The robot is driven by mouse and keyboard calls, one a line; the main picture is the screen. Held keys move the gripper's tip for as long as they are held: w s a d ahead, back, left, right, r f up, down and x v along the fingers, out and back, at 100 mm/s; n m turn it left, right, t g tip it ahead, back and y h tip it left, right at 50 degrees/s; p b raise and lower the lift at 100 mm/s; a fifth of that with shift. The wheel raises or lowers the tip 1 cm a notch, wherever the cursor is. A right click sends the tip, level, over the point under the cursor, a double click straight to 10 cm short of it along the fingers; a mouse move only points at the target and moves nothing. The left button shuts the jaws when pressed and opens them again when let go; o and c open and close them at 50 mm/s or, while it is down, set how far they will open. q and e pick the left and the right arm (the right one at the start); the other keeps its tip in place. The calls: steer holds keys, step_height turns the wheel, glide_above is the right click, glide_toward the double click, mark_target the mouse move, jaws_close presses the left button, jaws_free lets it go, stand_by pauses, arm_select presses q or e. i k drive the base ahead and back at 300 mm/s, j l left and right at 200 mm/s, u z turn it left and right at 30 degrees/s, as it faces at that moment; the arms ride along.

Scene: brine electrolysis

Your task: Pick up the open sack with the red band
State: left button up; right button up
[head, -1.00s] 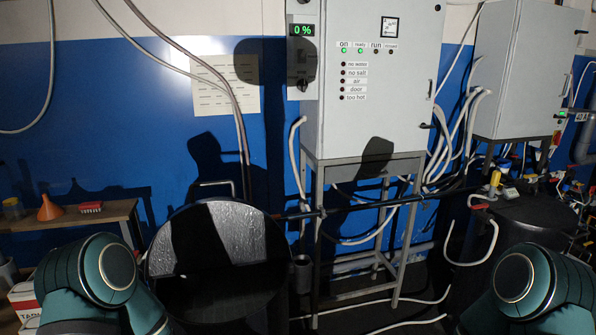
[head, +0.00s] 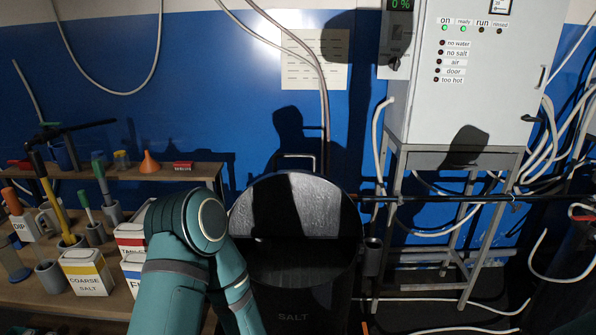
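A white sack with a red band (head: 128,241) stands on the low bench at the left, lettered "TABLE…". My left arm covers its right part, and I cannot tell whether its top is open. A white sack with a yellow band (head: 88,273), lettered "COARSE SALT", stands to its left and nearer. A white sack with a blue band (head: 131,275) stands just in front of the red-banded one, also partly behind my arm. Neither of my grippers is in view; only upper links of my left arm show.
The bench (head: 30,292) also holds cups with tools and a box marked "DIP" (head: 24,229). A shelf behind carries an orange funnel (head: 149,163) and a red block (head: 183,166). A dark salt tank (head: 300,300) with a raised lid stands right of my arm.

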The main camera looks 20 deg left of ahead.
mark_target(129, 237)
steer(key=u, duration=1.75)
steer(key=z, duration=1.05)
steer(key=u, duration=1.05)
steer(key=i, duration=0.15)
